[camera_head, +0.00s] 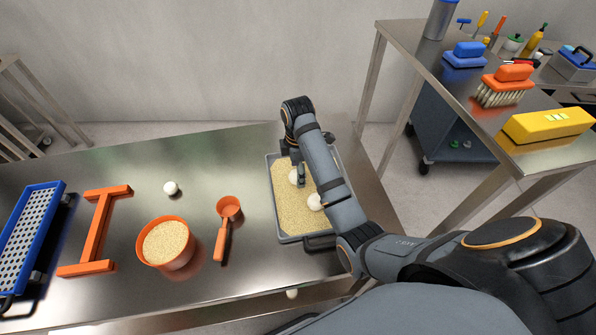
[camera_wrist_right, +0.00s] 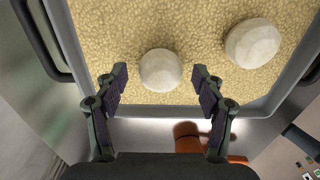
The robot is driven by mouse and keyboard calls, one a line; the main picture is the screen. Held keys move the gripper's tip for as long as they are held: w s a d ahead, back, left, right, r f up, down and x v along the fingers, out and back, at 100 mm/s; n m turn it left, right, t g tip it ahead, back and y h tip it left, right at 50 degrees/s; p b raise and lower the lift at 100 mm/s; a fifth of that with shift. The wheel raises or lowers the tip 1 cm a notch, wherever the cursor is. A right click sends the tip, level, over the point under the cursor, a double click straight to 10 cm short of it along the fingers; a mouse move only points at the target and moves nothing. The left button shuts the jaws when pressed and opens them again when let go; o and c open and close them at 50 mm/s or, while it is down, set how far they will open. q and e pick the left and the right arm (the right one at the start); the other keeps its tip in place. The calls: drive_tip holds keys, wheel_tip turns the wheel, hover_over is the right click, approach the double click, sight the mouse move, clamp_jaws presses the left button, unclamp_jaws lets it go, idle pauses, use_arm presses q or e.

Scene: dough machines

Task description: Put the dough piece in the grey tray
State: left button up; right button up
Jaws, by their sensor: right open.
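The grey tray (camera_head: 273,199) stands at the right end of the steel table, filled with pale grain. Two white round dough pieces lie on the grain: one (camera_head: 293,177) beside my right gripper (camera_head: 301,172), the other (camera_head: 315,201) nearer the front, partly behind my arm. In the right wrist view, my right gripper (camera_wrist_right: 160,82) is open, with one dough piece (camera_wrist_right: 160,69) between and just beyond its fingertips. The other dough piece (camera_wrist_right: 253,42) lies apart on the grain. A third dough piece (camera_head: 171,187) sits on the bare table, left of the tray. My left gripper is not in view.
An orange bowl of grain (camera_head: 167,243), an orange scoop (camera_head: 228,209), an orange I-shaped stand (camera_head: 99,230) and a blue perforated tray (camera_head: 30,235) stand on the table. A side table (camera_head: 410,50) with brushes is at right. Clear steel lies behind the bowl.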

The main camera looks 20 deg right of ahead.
wheel_tip(320, 180, up, 11)
drive_tip(key=p, duration=1)
drive_tip(key=shift+r, duration=0.2)
